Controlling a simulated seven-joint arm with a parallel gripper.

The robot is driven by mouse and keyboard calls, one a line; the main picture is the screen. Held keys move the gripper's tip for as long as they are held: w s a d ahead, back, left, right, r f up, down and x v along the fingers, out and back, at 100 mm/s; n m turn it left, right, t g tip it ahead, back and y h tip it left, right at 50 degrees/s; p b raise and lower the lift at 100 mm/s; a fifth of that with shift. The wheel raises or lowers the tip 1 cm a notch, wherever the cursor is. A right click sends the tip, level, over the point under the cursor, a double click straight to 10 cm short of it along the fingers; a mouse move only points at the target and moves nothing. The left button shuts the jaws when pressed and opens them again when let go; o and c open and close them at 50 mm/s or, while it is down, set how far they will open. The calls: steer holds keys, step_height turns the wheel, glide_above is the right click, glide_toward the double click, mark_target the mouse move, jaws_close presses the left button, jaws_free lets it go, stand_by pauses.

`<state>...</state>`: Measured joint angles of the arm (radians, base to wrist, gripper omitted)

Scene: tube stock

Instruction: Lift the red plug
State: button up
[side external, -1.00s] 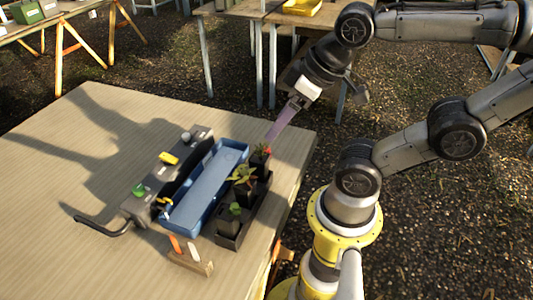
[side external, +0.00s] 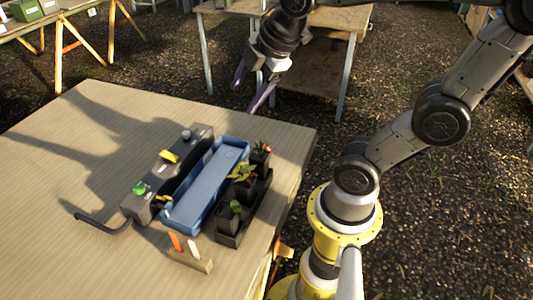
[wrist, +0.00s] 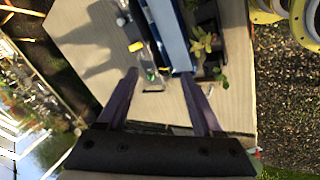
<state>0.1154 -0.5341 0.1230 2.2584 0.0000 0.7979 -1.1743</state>
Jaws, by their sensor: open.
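A small plant with a red tip (side external: 267,149), which seems to be the red plug, stands in the far pot of a black tray (side external: 229,240) on the table. Two green-leaved plants (side external: 243,172) (side external: 236,207) stand in the nearer pots. My gripper (side external: 243,98) is open and empty, in the air above and beyond the table's far edge, well apart from the plants. In the wrist view my gripper (wrist: 160,73) has its two purple fingers spread, with nothing between them. The red tip cannot be made out there.
A long blue trough (side external: 205,186) lies beside the black tray. Left of it is a grey box (side external: 150,186) with a green knob, a yellow piece and a bent handle. A small wooden block (side external: 190,260) holds orange and white tags. The table's left part is clear.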

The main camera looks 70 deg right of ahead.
steer(key=w+d+f+n+g, duration=0.1)
steer(key=w+d+f+n, duration=0.2)
steer(key=w+d, duration=0.2)
steer(key=g, duration=0.5)
glide_above(266, 147)
step_height(266, 147, down, 17)
steer(key=shift+y, duration=0.3)
step_height(266, 147, down, 14)
steer(key=shift+d+r, duration=0.1)
steer(key=shift+r, duration=0.1)
jaws_close()
